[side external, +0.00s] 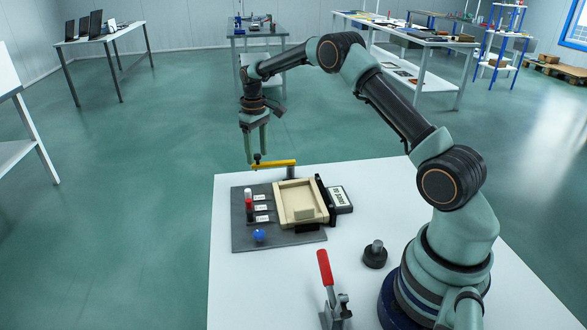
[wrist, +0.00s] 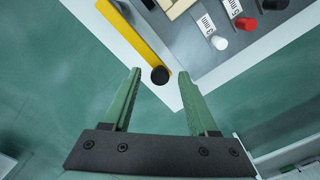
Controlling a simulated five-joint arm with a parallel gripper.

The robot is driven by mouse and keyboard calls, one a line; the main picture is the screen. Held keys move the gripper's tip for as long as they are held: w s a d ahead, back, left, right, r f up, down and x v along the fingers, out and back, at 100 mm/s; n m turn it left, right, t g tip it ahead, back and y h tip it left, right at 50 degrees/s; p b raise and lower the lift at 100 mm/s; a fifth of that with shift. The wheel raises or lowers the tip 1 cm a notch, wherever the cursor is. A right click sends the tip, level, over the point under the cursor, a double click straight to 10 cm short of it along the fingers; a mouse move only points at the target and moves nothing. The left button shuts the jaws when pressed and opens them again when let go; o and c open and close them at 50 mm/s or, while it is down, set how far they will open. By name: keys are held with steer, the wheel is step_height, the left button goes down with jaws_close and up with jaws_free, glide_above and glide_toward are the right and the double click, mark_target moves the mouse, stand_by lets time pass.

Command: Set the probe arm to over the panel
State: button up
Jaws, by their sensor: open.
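The probe arm is a yellow bar (side external: 273,164) on a post at the far side of the fixture. It points left, along the panel's far edge rather than across its middle, and has a black knob (wrist: 160,75) at its free end. The yellow bar also shows in the wrist view (wrist: 132,38). The beige panel (side external: 288,205) lies in the fixture. My gripper (side external: 256,157) is open at the bar's free end. In the wrist view the knob shows between the open fingertips (wrist: 160,73); I cannot tell whether they touch it.
The dark base plate (side external: 280,240) carries white, red and black knobs and a blue ball (side external: 259,236). A small display (side external: 340,197) stands right of the panel. A red-handled clamp (side external: 325,268) and a black knobbed piece (side external: 375,255) are on the white table nearer the camera.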

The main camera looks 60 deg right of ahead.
jaws_close()
steer(key=shift+r, duration=0.1)
stand_by(1.2)
